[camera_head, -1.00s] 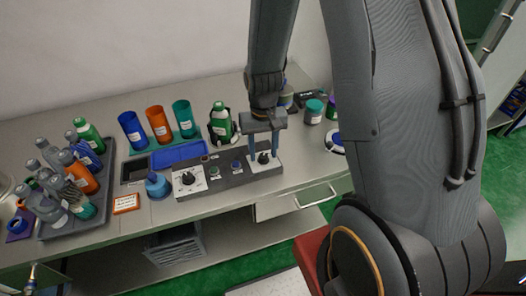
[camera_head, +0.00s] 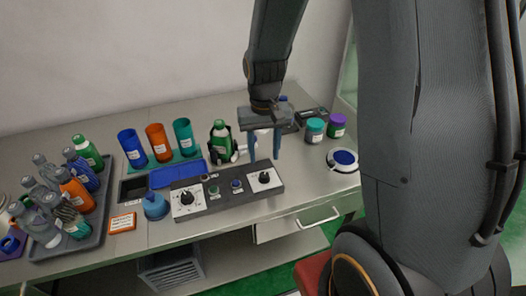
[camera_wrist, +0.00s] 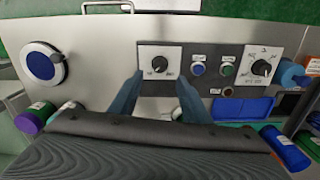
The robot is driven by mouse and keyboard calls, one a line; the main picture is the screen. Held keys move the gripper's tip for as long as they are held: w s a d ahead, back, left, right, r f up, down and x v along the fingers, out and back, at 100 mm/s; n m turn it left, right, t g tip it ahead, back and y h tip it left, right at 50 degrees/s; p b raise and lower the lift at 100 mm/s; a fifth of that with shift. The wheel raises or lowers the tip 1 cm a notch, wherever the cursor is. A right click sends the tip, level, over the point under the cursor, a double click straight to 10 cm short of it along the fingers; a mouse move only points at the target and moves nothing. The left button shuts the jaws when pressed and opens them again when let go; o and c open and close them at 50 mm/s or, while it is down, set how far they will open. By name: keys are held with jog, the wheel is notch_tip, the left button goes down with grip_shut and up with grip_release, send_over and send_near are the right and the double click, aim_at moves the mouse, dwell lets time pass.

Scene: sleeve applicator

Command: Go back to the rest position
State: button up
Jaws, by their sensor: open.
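My gripper (camera_head: 264,160) is open and empty, with its two blue-grey fingers pointing down near the right end of the control panel (camera_head: 228,190). In the wrist view my gripper (camera_wrist: 154,98) has its fingers apart, with the black knob (camera_wrist: 161,64) on its white plate beyond and between them. The fingers appear clear of this knob. The panel also carries a left knob (camera_head: 187,198), a green button (camera_head: 214,190) and a blue button (camera_head: 236,184). A green bottle (camera_head: 221,140) stands in a black holder just left of my gripper.
A tray (camera_head: 75,245) of several bottles stands at the left. Blue (camera_head: 132,147), orange (camera_head: 159,143) and teal (camera_head: 184,137) sleeves stand at the back. Teal (camera_head: 314,130) and purple-lidded (camera_head: 337,126) jars and a round blue-topped device (camera_head: 343,160) are at the right. A drawer handle (camera_head: 318,218) juts from the front.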

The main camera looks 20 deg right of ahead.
jog(key=s+r+n+t+b, duration=0.1)
jog(key=s+r, duration=0.3)
jog(key=s, duration=0.5)
jog(key=shift+s+b, duration=0.15)
jog(key=shift+b, duration=0.2)
jog(key=shift+a, duration=0.1)
jog(key=shift+c, duration=0.3)
dwell(1.1)
